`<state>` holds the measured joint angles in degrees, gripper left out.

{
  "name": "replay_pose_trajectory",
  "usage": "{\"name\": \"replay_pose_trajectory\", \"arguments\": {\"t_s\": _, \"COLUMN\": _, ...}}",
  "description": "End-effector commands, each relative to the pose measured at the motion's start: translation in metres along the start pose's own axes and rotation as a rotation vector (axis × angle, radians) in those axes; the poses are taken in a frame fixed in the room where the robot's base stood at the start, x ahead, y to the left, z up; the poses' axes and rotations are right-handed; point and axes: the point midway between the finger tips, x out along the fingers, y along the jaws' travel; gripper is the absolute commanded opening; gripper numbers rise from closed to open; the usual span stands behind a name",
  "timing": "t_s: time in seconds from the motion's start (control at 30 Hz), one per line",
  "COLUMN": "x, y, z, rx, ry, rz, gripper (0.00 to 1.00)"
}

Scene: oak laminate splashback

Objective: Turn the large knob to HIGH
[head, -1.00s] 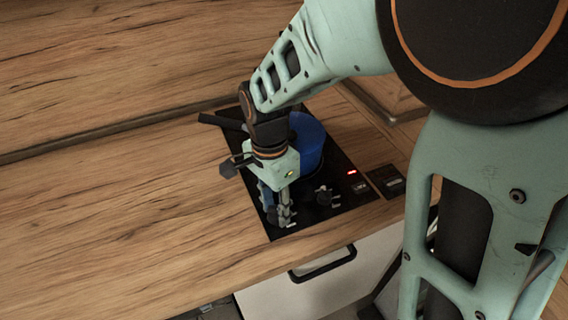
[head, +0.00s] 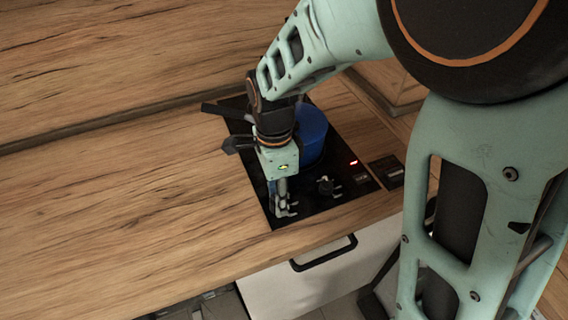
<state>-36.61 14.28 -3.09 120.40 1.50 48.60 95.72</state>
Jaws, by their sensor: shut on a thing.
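The black cooktop (head: 340,203) is set in the wooden counter, with knobs along its front part. My gripper (head: 284,211) points down at the front left of the cooktop, its fingers closed around the large knob there. That knob is almost wholly hidden by the fingers, so its pointer and setting cannot be read. A smaller-looking dark knob (head: 325,185) with pale marks around it stands to the right, apart from the gripper.
A blue pot (head: 312,136) stands on the cooktop right behind my gripper, its dark handle (head: 222,110) reaching left. A red light (head: 354,162) glows at the right. The wooden counter (head: 130,190) at left is clear. A drawer handle (head: 324,254) is below the front edge.

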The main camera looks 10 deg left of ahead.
Motion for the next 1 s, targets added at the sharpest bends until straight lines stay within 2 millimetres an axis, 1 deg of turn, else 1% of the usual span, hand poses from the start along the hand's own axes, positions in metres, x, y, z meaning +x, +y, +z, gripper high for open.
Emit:
{"name": "replay_pose_trajectory", "arguments": {"t_s": 0.17, "x": 0.000, "y": 0.000, "z": 0.000, "rx": 0.002, "ry": -0.001, "rz": 0.000, "gripper": 0.06}}
{"name": "replay_pose_trajectory", "arguments": {"t_s": 0.2, "x": 0.000, "y": 0.000, "z": 0.000, "rx": 0.002, "ry": -0.001, "rz": 0.000, "gripper": 0.33}}
{"name": "replay_pose_trajectory", "arguments": {"t_s": 0.33, "x": 0.000, "y": 0.000, "z": 0.000, "rx": 0.001, "ry": -0.001, "rz": 0.000, "gripper": 0.47}}
{"name": "replay_pose_trajectory", "arguments": {"t_s": 0.37, "x": 0.000, "y": 0.000, "z": 0.000, "rx": 0.001, "ry": -0.001, "rz": 0.000, "gripper": 0.48}}
{"name": "replay_pose_trajectory", "arguments": {"t_s": 0.6, "x": 0.000, "y": 0.000, "z": 0.000, "rx": 0.000, "ry": -0.001, "rz": 0.000, "gripper": 0.48}}
{"name": "replay_pose_trajectory", "arguments": {"t_s": 0.7, "x": -0.005, "y": 0.000, "z": 0.000, "rx": 0.000, "ry": -0.001, "rz": -0.001, "gripper": 0.48}}
{"name": "replay_pose_trajectory", "arguments": {"t_s": 0.77, "x": -0.012, "y": -0.001, "z": 0.000, "rx": 0.000, "ry": -0.001, "rz": -0.004, "gripper": 0.48}}
{"name": "replay_pose_trajectory", "arguments": {"t_s": 0.87, "x": -0.030, "y": -0.001, "z": 0.000, "rx": 0.000, "ry": -0.002, "rz": -0.006, "gripper": 0.48}}
{"name": "replay_pose_trajectory", "arguments": {"t_s": 1.0, "x": -0.061, "y": -0.001, "z": 0.000, "rx": 0.000, "ry": -0.002, "rz": -0.007, "gripper": 0.48}}
